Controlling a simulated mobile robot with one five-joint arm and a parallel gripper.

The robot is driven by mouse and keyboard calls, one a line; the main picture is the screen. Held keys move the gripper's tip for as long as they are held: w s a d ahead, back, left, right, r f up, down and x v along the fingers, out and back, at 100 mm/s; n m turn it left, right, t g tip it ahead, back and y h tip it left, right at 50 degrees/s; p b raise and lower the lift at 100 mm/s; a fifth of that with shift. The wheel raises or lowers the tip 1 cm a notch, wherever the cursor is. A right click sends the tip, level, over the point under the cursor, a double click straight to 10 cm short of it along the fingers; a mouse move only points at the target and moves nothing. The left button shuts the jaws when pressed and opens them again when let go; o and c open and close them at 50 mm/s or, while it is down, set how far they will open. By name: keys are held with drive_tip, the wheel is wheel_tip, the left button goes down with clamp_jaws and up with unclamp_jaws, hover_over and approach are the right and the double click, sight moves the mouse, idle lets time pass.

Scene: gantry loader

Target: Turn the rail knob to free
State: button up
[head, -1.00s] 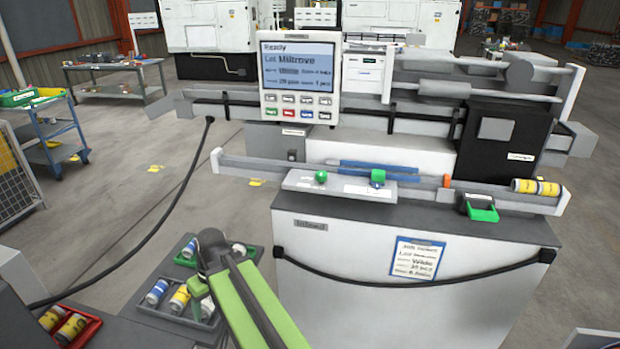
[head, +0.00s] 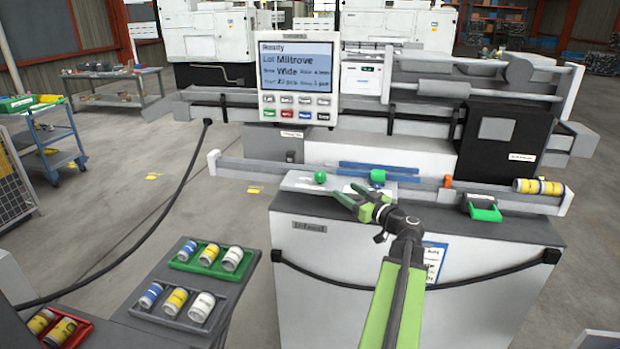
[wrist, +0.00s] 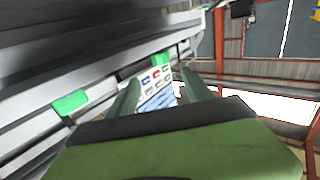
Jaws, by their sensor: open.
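Two green knobs stand on the light plate (head: 298,181) along the rail (head: 240,170): a round one (head: 320,177) on the left and a blockier one (head: 378,176) on the right. I cannot read which is the rail knob or how it is set. My gripper (head: 345,192) is open and empty, in front of the plate, with its fingers pointing left below and between the knobs. In the wrist view my gripper (wrist: 160,92) is open, with the control panel (wrist: 158,82) behind its fingers. Green parts show to the left and ahead there.
An orange piece (head: 447,181), a green-fronted holder (head: 483,208) and a yellow-banded cylinder (head: 538,186) are along the rail at right. The display (head: 297,80) stands behind. Green (head: 188,265) and dark (head: 145,312) trays hold cans at lower left.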

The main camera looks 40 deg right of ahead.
sight(316, 173)
drive_tip(key=w, duration=0.5)
drive_tip(key=w+d, duration=0.1)
drive_tip(key=w, duration=0.5)
drive_tip(key=w+d, duration=0.1)
drive_tip(key=w, duration=0.4)
drive_tip(key=shift+w+d, duration=0.1)
drive_tip(key=shift+w, duration=0.1)
